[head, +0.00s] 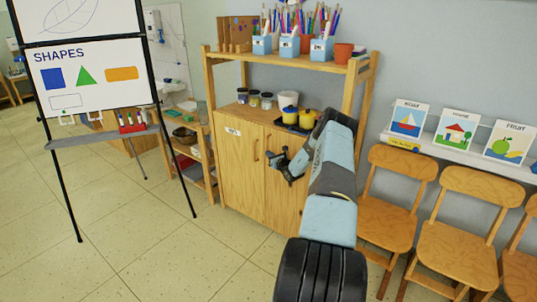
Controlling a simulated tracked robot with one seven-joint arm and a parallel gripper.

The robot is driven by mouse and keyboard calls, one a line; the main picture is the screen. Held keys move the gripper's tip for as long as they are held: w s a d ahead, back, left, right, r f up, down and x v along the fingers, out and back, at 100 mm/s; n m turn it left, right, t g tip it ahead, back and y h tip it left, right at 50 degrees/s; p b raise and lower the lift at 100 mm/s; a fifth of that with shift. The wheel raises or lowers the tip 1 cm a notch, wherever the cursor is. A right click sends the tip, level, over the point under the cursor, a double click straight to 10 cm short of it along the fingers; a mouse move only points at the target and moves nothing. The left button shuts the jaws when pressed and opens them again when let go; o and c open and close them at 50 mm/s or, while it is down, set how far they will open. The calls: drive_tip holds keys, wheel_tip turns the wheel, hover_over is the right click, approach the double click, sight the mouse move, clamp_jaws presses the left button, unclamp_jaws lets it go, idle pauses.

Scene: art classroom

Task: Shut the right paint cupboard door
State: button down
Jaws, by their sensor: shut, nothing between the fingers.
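The wooden paint cupboard stands below an open shelf against the wall. Its left door (238,178) lies flat in the front and has a pale label and an upright handle (255,150). The right door (283,207) is beside it, and my arm covers much of its right side. It looks about flush with the left door, but I cannot tell whether a small gap is left. My gripper (272,158) is shut and empty in front of the upper part of the right door. I cannot tell whether it touches the door. The right door's handle is not clearly visible.
Jars (254,98) and yellow pots (306,119) stand on the cupboard top. Wooden chairs (388,213) stand close on the right. A low shelf unit (190,155) is at the left, and an easel (92,75) is further left. The floor (165,265) before the cupboard is clear.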

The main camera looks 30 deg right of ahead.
drive_tip(key=s+a, duration=0.5)
drive_tip(key=a, duration=0.8)
drive_tip(key=s+a+r+n+g+y, duration=0.1)
drive_tip(key=a+r+n+g+y, duration=0.3)
drive_tip(key=a+r+n+y, duration=0.95)
drive_tip(key=s+a+r+n+g+h, duration=0.1)
drive_tip(key=s+a+r+n+g, duration=0.4)
drive_tip(key=a+r, duration=0.4)
drive_tip(key=s+a+r+n+g+h, duration=0.1)
drive_tip(key=s+a+r+n+g, duration=0.25)
drive_tip(key=s+a+r, duration=0.6)
drive_tip(key=s+a+r+n+g+h, duration=0.25)
drive_tip(key=s+r+n, duration=0.2)
drive_tip(key=s, duration=0.45)
drive_tip(key=s+a+r+n+g+h, duration=0.1)
drive_tip(key=s+r+n+h, duration=0.3)
drive_tip(key=s, duration=0.4)
drive_tip(key=s+d+r+n+t+h, duration=0.1)
drive_tip(key=s+d+r+n+h, duration=0.1)
drive_tip(key=s, duration=0.8)
drive_tip(key=s+d+r+n+t+h, duration=0.2)
drive_tip(key=s+d+r+n+h, duration=0.1)
drive_tip(key=s, duration=0.6)
drive_tip(key=shift+s+d+r+t+h, duration=0.35)
drive_tip(key=shift+d+r, duration=0.15)
drive_tip(key=shift+d, duration=0.85)
